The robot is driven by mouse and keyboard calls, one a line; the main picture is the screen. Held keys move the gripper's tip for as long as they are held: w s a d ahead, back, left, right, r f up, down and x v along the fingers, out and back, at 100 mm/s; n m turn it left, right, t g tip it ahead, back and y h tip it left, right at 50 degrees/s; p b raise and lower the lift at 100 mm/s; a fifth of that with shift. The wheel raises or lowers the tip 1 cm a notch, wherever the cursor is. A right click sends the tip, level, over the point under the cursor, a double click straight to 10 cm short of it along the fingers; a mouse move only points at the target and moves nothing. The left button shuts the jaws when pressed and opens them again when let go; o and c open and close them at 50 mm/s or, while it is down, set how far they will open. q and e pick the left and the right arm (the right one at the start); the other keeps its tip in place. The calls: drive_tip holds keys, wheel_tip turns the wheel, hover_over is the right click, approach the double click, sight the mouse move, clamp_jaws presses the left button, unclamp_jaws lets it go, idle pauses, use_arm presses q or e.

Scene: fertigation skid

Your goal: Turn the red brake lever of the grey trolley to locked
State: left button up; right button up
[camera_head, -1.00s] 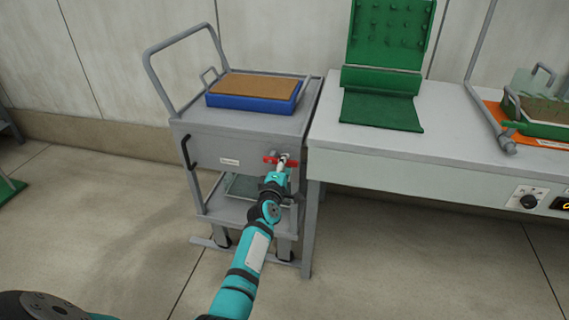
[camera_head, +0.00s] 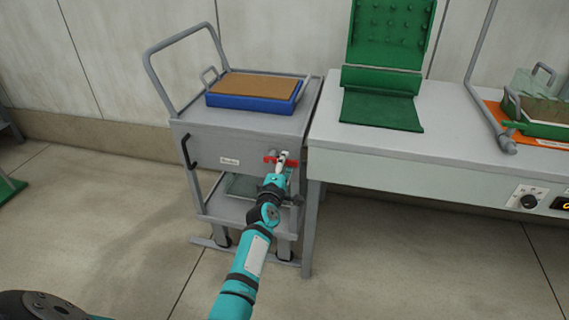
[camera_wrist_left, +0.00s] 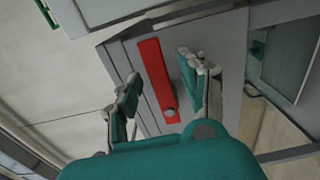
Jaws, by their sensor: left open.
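The grey trolley (camera_head: 240,148) stands left of the bench, with a red brake lever (camera_head: 270,159) on the right part of its front panel. In the head view the lever lies roughly horizontal, partly hidden by my left gripper (camera_head: 282,163). In the left wrist view the red lever (camera_wrist_left: 153,75) shows as a long flat bar with a round knob near one end. My left gripper (camera_wrist_left: 160,95) is open, with a finger on each side of the lever; whether either finger touches it I cannot tell. My right gripper is not in view.
A blue tray with a brown top (camera_head: 252,92) sits on the trolley. The bench (camera_head: 400,152) stands close on the right, with a green fixture (camera_head: 382,110) on it. Open floor lies to the left and in front.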

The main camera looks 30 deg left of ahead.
use_arm(q)
drive_tip(key=v, duration=0.6)
drive_tip(key=shift+s, duration=0.3)
drive_tip(key=shift+d, duration=0.15)
